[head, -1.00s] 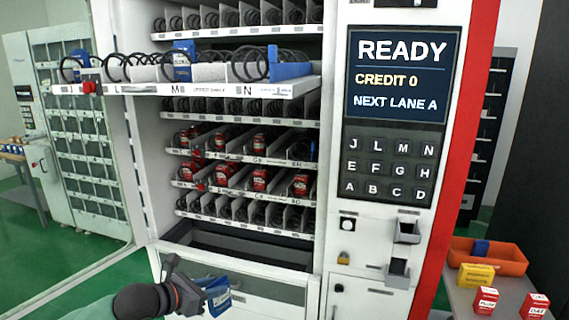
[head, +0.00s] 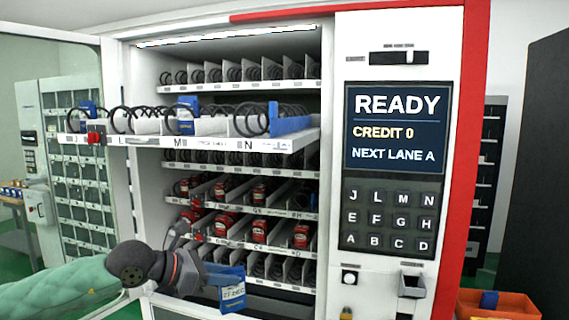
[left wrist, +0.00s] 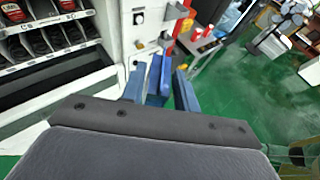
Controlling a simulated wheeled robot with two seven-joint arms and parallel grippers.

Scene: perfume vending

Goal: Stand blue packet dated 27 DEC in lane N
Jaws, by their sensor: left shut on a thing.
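My left gripper (head: 212,277) is shut on a blue packet (head: 232,291) in front of the lower shelves. The packet has a pale printed label, too small to read surely. In the left wrist view the packet (left wrist: 158,80) stands between the fingers. A blue packet (head: 187,112) stands at lane M, and a blue piece (head: 290,124) is at the tray's right end. My right gripper is not in view.
Shelves below hold red packets (head: 260,231) behind coils. The display (head: 396,128) and keypad (head: 389,218) are on the panel to the right. An orange bin (head: 500,306) stands at the lower right. The space in front of the tray is clear.

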